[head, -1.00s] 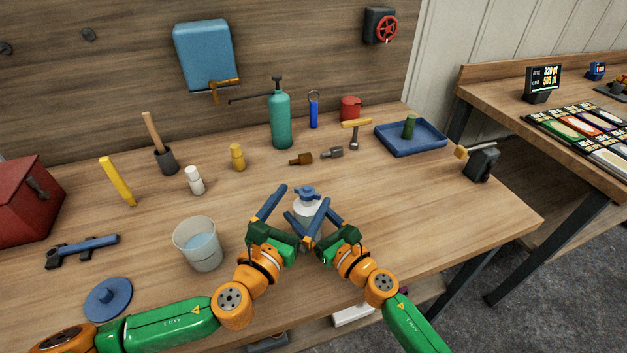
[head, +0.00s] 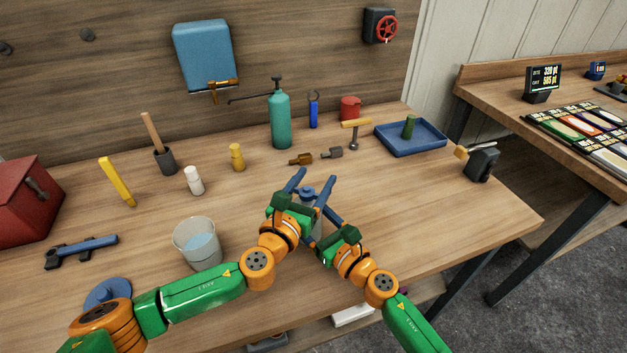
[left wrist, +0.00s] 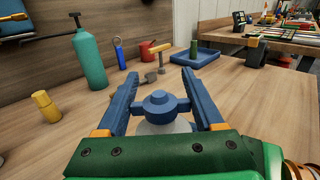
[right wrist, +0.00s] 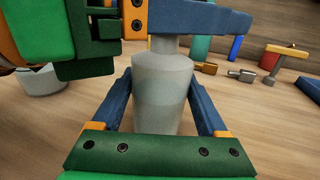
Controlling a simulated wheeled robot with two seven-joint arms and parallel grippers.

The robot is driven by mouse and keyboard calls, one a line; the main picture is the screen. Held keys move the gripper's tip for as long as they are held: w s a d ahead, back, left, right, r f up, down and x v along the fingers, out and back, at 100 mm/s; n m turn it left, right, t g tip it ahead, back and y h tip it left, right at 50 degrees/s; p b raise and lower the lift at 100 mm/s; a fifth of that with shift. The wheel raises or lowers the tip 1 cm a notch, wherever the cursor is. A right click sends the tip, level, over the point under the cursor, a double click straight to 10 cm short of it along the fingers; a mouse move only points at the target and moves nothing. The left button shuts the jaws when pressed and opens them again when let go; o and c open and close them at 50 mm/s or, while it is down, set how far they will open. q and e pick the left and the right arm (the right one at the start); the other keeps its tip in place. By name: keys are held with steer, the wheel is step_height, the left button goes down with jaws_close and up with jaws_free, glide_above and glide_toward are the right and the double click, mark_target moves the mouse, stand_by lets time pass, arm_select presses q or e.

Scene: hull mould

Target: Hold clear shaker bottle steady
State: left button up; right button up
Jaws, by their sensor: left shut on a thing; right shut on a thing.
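The clear shaker bottle stands on the workbench at the middle. It has a greyish body (right wrist: 162,90) and a blue cap (head: 307,191) with small side lobes, seen close in the left wrist view (left wrist: 158,104). My left gripper (head: 314,177) comes in from the left at cap height, shut on the blue cap, with one finger on each side. My right gripper (head: 318,226) is lower, shut on the body, with a finger on each side in the right wrist view. In the head view the grippers hide most of the body. The bottle looks upright.
A green pump bottle (head: 281,121), yellow bottle (head: 237,158) and blue tray (head: 411,141) stand farther back.

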arm_select(q)
steer(key=n+y, duration=0.1)
steer(key=y, duration=0.1)
steer(key=n+t+y, duration=0.1)
steer(key=n+y, duration=0.1)
steer(key=a+n+y, duration=0.1)
steer(key=y, duration=0.2)
steer(key=shift+w+t, duration=0.15)
steer(key=shift+t, duration=0.15)
steer(key=shift+n, duration=0.3)
steer(key=shift+a, duration=0.1)
steer(key=o, duration=1.4)
step_height(320, 180, up, 10)
arm_select(e)
steer(key=o, duration=1.3)
steer(key=shift+c, duration=0.2)
